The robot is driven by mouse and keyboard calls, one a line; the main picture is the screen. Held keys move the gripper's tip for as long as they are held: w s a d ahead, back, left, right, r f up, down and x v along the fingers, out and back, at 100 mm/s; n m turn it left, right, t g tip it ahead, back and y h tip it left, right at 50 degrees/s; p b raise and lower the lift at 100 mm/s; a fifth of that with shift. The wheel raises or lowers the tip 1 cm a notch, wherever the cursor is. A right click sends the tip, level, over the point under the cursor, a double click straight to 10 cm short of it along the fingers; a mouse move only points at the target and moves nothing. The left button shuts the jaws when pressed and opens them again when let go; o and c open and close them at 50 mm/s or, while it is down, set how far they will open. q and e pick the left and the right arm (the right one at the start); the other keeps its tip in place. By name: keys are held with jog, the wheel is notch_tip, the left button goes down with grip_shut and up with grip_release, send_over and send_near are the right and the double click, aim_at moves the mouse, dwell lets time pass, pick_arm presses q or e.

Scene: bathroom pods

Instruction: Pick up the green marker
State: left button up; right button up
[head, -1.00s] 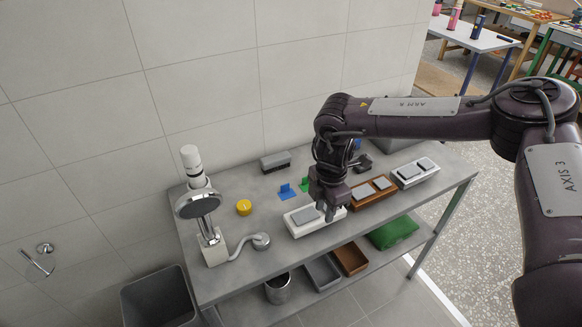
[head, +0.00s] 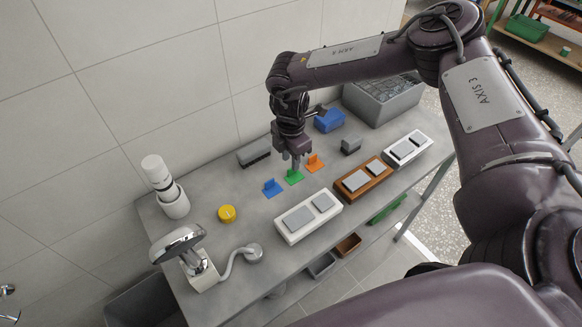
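The green marker (head: 293,178) is a small green piece with a flat base, standing on the grey table between a blue marker (head: 271,188) and an orange marker (head: 314,163). My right gripper (head: 296,165) points down right at the green marker, its fingertips at the marker's upper part and hiding some of it. I cannot tell whether the fingers are closed on it. The green base appears to rest on the table. My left gripper is out of view.
A white box with grey pads (head: 308,216) and a brown one (head: 361,181) stand in front. A dark grey brush-like block (head: 254,152) lies behind left. A yellow puck (head: 227,213) and a lamp-like fixture (head: 178,244) are left. A grey crate (head: 383,98) stands at the back right.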

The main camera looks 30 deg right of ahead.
aim_at(294, 174)
jog(key=f, duration=0.2)
jog(key=d+f, duration=0.1)
jog(key=shift+w+f, duration=0.15)
jog(key=shift+f, duration=0.2)
jog(key=shift+a+r, duration=0.1)
jog(key=shift+a, duration=0.2)
jog(key=shift+c, duration=0.3)
jog(key=shift+d, duration=0.1)
grip_shut()
